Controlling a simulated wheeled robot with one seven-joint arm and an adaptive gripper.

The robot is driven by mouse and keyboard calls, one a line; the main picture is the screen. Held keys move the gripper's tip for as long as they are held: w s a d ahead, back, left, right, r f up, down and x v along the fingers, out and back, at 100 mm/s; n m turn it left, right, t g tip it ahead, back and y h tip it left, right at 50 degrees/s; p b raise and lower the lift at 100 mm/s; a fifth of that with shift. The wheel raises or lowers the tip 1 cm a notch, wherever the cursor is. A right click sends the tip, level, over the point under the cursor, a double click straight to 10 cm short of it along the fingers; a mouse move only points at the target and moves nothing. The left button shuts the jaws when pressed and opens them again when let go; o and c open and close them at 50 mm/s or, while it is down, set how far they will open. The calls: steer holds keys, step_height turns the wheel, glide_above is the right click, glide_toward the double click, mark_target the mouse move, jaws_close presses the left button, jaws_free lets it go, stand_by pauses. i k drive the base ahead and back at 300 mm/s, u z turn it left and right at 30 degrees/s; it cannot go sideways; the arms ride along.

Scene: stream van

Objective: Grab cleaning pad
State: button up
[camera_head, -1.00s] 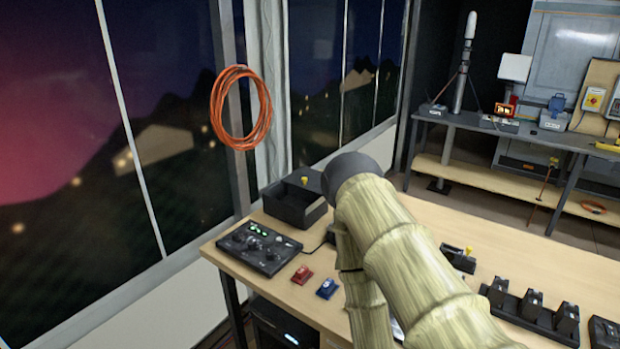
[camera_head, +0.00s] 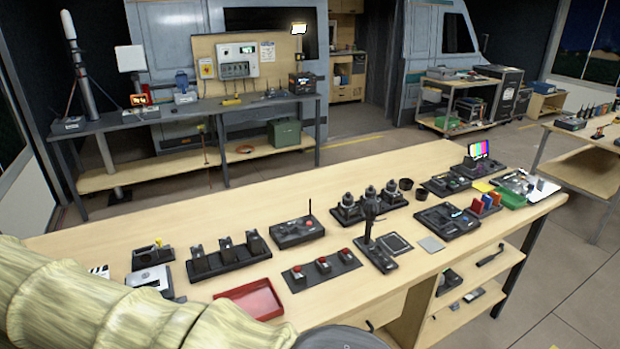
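I cannot tell for sure which thing is the cleaning pad. A small flat grey square (camera_head: 431,244) lies on the wooden workbench (camera_head: 170,215), near its front edge and right of the middle. A small flat yellow piece (camera_head: 482,186) lies farther right on the same bench, beside a green tray. Either could be a pad; both are too small to tell. My pale, ribbed arm fills the lower left, with a dark round joint at the bottom edge. My gripper is not in view.
A red tray (camera_head: 250,299), a three-button panel (camera_head: 322,268) and a dark stand with an upright post (camera_head: 376,250) stand along the bench's front. Several dark devices crowd its middle and right. The bench's back left is clear. Open floor (camera_head: 560,290) lies at the right.

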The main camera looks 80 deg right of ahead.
mark_target(455, 306)
steer(key=z, duration=4.2)
steer(key=i, duration=1.4)
steer(key=u, duration=1)
steer(key=i, duration=0.3)
steer(key=u, duration=0.25)
